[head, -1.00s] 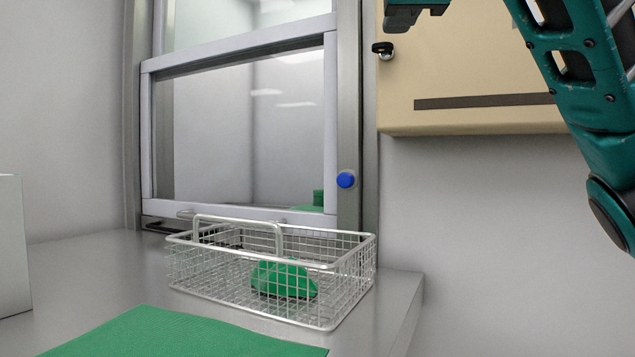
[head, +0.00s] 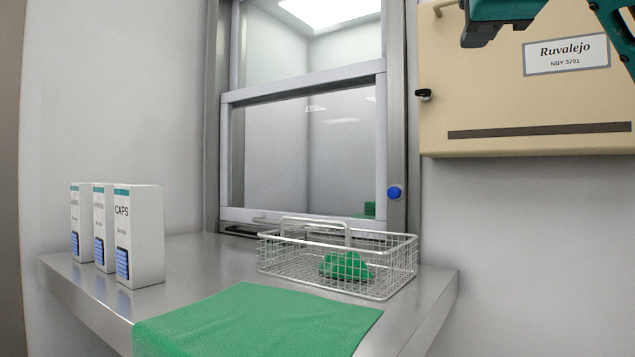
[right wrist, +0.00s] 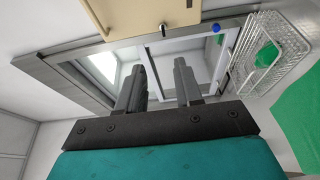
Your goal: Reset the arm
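My right gripper (right wrist: 160,85) shows in the right wrist view, its two dark fingers apart with nothing between them. It is raised in free air, with the glass hatch and the wire basket beyond it. In the head view part of my teal arm shows at the upper right, in front of the beige cabinet, with a dark end at its left. My left gripper is in neither view.
A wire basket (head: 338,276) holding a green item (head: 344,266) stands on the steel counter, right of several white boxes (head: 138,235). A green cloth (head: 255,318) covers the front. The sliding window (head: 305,150) is down; a beige cabinet (head: 480,100) hangs right.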

